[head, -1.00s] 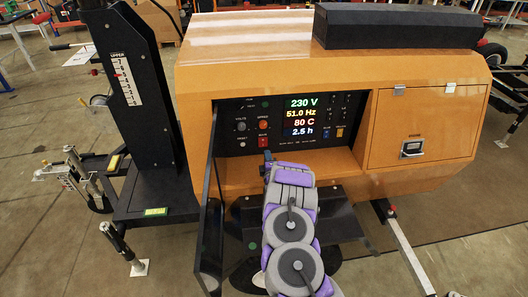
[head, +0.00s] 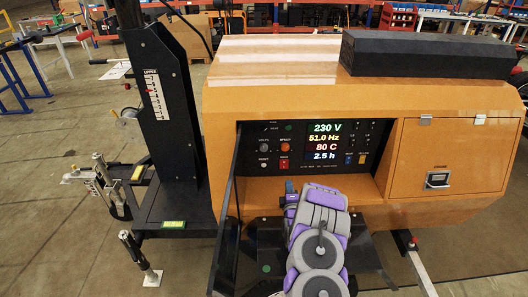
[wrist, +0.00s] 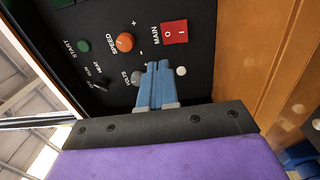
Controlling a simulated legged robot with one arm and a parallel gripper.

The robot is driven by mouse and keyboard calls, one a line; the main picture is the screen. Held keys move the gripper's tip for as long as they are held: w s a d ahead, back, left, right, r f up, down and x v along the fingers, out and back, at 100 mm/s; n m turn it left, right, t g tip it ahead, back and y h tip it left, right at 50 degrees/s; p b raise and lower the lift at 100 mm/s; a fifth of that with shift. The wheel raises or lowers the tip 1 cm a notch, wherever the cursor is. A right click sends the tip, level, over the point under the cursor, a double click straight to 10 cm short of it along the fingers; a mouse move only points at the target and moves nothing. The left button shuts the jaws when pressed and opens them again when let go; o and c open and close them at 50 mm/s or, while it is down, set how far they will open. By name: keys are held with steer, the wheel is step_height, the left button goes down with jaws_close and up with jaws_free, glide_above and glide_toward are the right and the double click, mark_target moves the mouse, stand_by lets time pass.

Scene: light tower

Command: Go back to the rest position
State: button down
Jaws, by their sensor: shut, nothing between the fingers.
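My gripper (wrist: 158,68) is shut and empty, its blue fingers together in the wrist view. It is in front of the control panel (wrist: 205,70), over the area by the grey VOLTS knob (wrist: 139,78); I cannot tell whether it touches. The orange SPEED knob (wrist: 125,42), red MAIN switch (wrist: 174,32) and green START button (wrist: 83,46) show beside it. In the head view my gripper's blue tip (head: 289,187) is small, below the panel's lower left controls. My purple and grey arm is stretched toward the orange light tower (head: 275,80). The panel display (head: 326,140) is lit and reads 230 V.
An open black panel door (head: 226,225) stands just left of my arm. The black mast (head: 175,110) rises at the left, with an outrigger jack (head: 140,258) below. A closed compartment door (head: 450,155) is at the right. Open floor lies at the lower left.

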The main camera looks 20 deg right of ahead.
steer(key=w+a+r+m+g+y, duration=0.2)
steer(key=a+r+m+g+y, duration=0.15)
steer(key=a+r, duration=0.55)
steer(key=s+a+r+m+g+y, duration=0.25)
steer(key=s+a+r+g, duration=0.35)
steer(key=s+a, duration=0.45)
steer(key=s+r+m+g, duration=0.3)
steer(key=s+r, duration=0.1)
steer(key=s, duration=1.1)
steer(key=s+a+r+m+g, duration=0.1)
steer(key=s+r+m+g, duration=0.2)
steer(key=s, duration=1.2)
steer(key=s+a+r+m+g+h, duration=0.1)
steer(key=s+r+g, duration=0.3)
steer(key=s, duration=1.1)
steer(key=shift+r+m, duration=0.55)
steer(key=shift+m, duration=0.35)
